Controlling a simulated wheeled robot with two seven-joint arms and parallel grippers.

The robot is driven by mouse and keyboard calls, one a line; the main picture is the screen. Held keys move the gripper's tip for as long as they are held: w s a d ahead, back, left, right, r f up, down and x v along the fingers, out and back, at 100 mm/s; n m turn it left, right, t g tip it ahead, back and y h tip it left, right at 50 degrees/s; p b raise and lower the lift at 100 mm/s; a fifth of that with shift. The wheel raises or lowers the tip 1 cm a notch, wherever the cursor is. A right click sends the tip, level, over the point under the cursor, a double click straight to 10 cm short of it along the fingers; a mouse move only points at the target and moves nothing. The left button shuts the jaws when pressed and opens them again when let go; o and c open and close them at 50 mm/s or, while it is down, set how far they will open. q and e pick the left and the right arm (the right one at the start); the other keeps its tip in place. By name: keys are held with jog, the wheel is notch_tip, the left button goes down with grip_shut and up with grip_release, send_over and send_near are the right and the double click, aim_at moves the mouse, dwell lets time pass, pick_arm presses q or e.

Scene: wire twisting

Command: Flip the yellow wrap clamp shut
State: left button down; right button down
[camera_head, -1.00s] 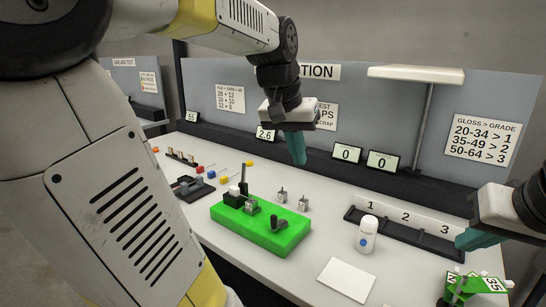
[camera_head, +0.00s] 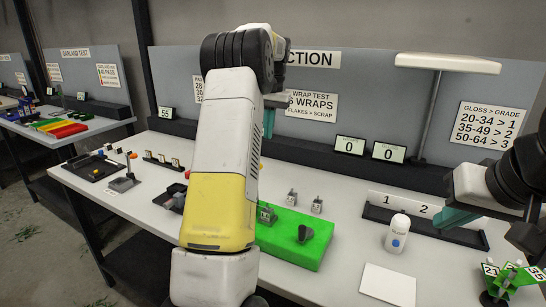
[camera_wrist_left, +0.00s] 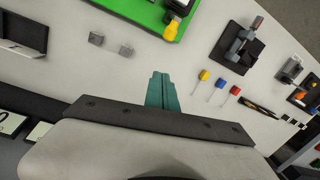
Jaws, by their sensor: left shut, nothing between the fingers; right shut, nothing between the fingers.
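The yellow clamp handle (camera_wrist_left: 170,32) shows in the left wrist view, beside a dark part on the green block (camera_wrist_left: 126,8). In the head view my left arm hides the clamp; the right part of the green block (camera_head: 310,252) shows. I cannot tell the clamp's state. My left gripper (camera_head: 268,123) has teal fingers and is shut and empty, above the table behind the block. In the left wrist view its fingers (camera_wrist_left: 162,78) are apart from the yellow handle. My right gripper (camera_head: 452,219) is shut and empty, at the numbered rack.
Two small metal blocks (camera_head: 304,200) stand behind the green block. A white bottle (camera_head: 396,233) and a white card (camera_head: 388,284) are to its right. Several green cards (camera_head: 508,280) are at the lower right. Yellow, blue and red pieces (camera_wrist_left: 220,85) lie on the table.

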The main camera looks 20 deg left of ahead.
pick_arm(q)
jog(key=shift+w+a+f, duration=0.2)
jog(key=shift+w+a, duration=0.05)
jog(key=s+f, duration=0.4)
jog(key=f, duration=0.4)
jog(key=shift+s+a+f, duration=0.2)
jog(key=shift+s, duration=0.05)
jog(key=shift+r, duration=0.1)
dwell(0.5)
